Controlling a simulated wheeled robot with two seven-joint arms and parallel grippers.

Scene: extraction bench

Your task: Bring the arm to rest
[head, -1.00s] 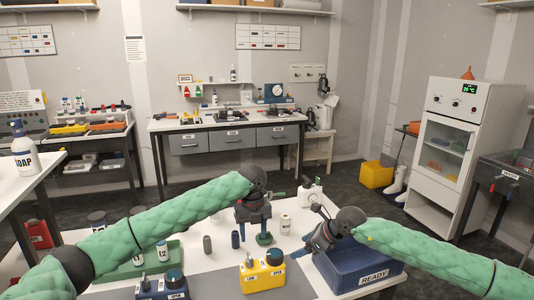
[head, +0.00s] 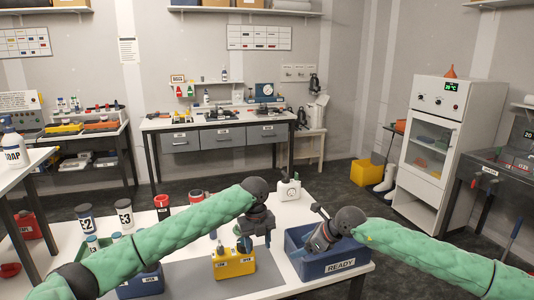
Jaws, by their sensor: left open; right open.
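My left gripper (head: 258,238) hangs open above the white bench, pointing down just behind and right of the yellow two-cap block (head: 234,264). I see nothing between its fingers. My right gripper (head: 316,240) is open and tilted over the blue bin marked READY (head: 341,266), its fingers toward the bin's left part. Its own body hides some of the bin's inside. Both green-sleeved arms are still stretched over the bench.
A blue block (head: 140,286) stands at the front left, partly behind my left arm. Jars marked E2 (head: 86,220) and E3 (head: 124,215) stand at the left. A white device with a dial (head: 289,188) stands behind the grippers.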

